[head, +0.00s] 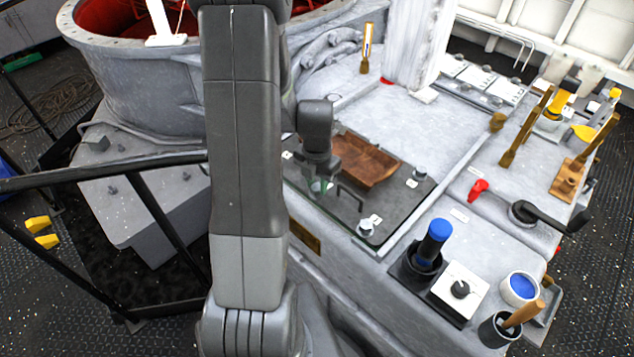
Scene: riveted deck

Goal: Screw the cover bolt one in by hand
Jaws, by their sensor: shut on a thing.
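A dark flat cover (400,196) lies on the pale grey housing, with small pale labels near its corners. A metal bolt (365,228) is at its near corner and another bolt (420,173) at its right corner. My gripper (319,186) points down at the cover's left front part, beside a thin dark handle (350,196). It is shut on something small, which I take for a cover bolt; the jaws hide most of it. I cannot tell how deep it sits. My arm hides the cover's far left edge.
A brown shallow tray (370,162) lies just right of my gripper. A blue-topped tool (434,243) stands in a black holder, beside a white block with a black knob (460,289). A black railing (150,205) runs at the left.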

